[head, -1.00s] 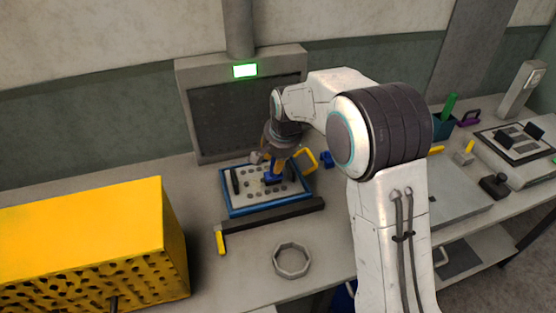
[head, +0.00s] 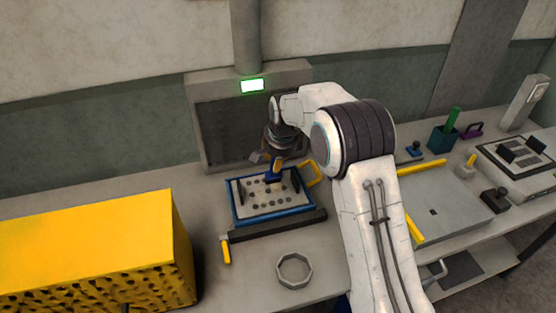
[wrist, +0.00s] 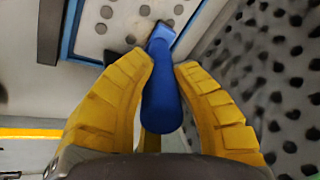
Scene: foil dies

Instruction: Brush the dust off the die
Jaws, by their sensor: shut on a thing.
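The die is a pale plate with grey round spots in a blue frame (head: 237,215), on the bench in front of the grey hood. It also shows at the top left of the wrist view (wrist: 120,15). My gripper (head: 274,168) is over the back part of the die. In the wrist view my yellow fingers (wrist: 160,75) are shut around the blue handle of a brush (wrist: 160,105). The brush's far end is near the die's edge; I cannot tell whether it touches. The brush is small in the head view (head: 272,178). I cannot make out dust.
The perforated hood panel (head: 222,135) stands close behind the die. A dark bar with a yellow end (head: 275,227) lies in front. An octagonal ring (head: 294,270) and a large yellow box (head: 85,245) are nearby. A grey plate (head: 445,210) lies right of my arm.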

